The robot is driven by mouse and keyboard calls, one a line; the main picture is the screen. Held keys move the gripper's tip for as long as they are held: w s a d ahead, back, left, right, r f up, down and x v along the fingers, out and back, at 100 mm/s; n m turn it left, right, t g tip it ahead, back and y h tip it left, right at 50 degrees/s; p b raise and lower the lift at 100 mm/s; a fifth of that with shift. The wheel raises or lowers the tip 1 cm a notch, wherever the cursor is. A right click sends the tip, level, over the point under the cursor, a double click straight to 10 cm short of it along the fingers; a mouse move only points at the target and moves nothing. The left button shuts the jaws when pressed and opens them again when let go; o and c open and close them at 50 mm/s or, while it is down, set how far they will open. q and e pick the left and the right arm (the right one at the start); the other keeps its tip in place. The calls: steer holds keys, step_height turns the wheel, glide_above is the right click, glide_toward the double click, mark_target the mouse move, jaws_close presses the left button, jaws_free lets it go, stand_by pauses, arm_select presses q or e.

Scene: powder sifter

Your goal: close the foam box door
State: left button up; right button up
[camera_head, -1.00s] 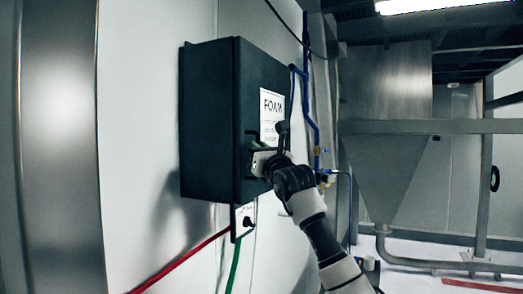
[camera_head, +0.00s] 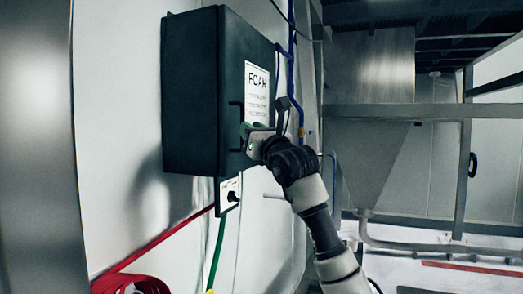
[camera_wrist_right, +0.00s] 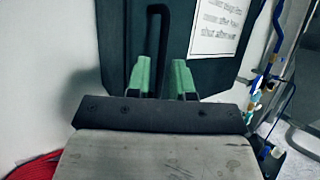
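The foam box (camera_head: 190,95) is a dark box on the pale wall, with a white FOAM label on its door (camera_head: 232,65). No gap shows along the door in the head view; I cannot tell whether it is fully shut. A dark upright handle (camera_head: 236,125) stands on the door. It also shows in the wrist view (camera_wrist_right: 164,30). My right gripper (camera_head: 249,130) is at the door beside the handle. Its green fingers (camera_wrist_right: 161,80) are apart, with the handle's lower part in line with the gap; contact is unclear. My left gripper is not in view.
A small switch plate (camera_head: 229,192) sits under the box, with red (camera_head: 150,245) and green (camera_head: 217,250) hoses hanging. Blue piping (camera_head: 291,60) runs up right of the box. A metal hopper (camera_head: 365,120) and frame stand further right.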

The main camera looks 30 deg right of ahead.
steer(key=b+v, duration=0.1)
steer(key=v, duration=0.3)
steer(key=shift+s+d+r+b, duration=0.1)
steer(key=shift+s+b, duration=0.25)
steer(key=shift+s, duration=0.1)
steer(key=shift+s+r, duration=0.1)
